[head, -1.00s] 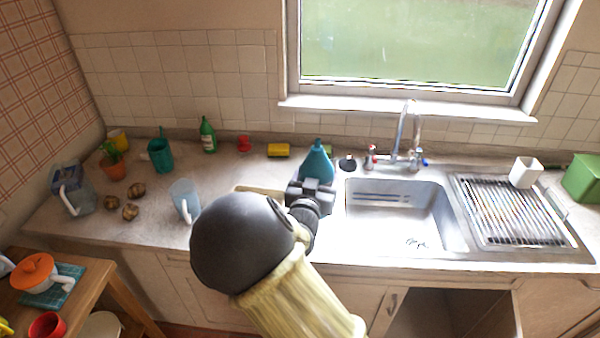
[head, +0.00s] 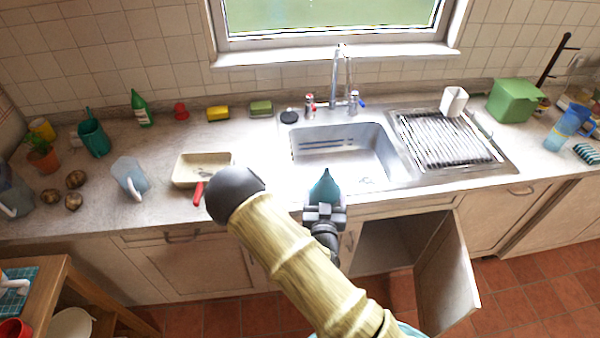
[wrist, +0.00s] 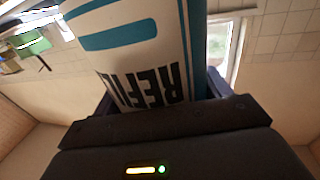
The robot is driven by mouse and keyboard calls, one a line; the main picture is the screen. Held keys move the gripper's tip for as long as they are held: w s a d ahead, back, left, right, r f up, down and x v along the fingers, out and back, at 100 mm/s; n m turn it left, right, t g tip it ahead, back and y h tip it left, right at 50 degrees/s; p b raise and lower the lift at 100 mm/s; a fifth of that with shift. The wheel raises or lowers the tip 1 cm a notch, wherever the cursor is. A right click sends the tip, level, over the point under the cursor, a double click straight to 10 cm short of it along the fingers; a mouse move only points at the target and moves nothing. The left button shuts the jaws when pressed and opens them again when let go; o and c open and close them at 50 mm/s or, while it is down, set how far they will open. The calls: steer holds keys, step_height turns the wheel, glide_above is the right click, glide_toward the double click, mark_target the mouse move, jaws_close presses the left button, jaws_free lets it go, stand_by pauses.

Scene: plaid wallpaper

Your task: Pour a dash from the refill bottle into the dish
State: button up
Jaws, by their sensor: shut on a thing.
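My gripper (head: 325,212) is shut on the teal refill bottle (head: 325,187) near the sink's front edge. The bottle looks upright in the head view, its lower part hidden by my gripper. In the wrist view the bottle (wrist: 150,50) fills the space between the fingers, with a white label reading "REFI…" upside down. A cream rectangular dish (head: 190,178) sits on the counter left of the sink, apart from the bottle. A red handle (head: 198,193) shows at its front edge. I cannot make out anything inside the dish.
A clear jug (head: 130,178) stands left of the dish. A yellow sponge (head: 218,113) and green sponge (head: 261,108) lie behind. The sink basin (head: 345,160) and draining rack (head: 445,140) are right. A cupboard door (head: 447,275) hangs open below.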

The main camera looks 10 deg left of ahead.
steer(key=s+d+f, duration=0.4)
steer(key=d+f, duration=1)
steer(key=f, duration=0.1)
step_height(320, 180, down, 9)
steer(key=b, duration=1)
steer(key=shift+d, duration=0.4)
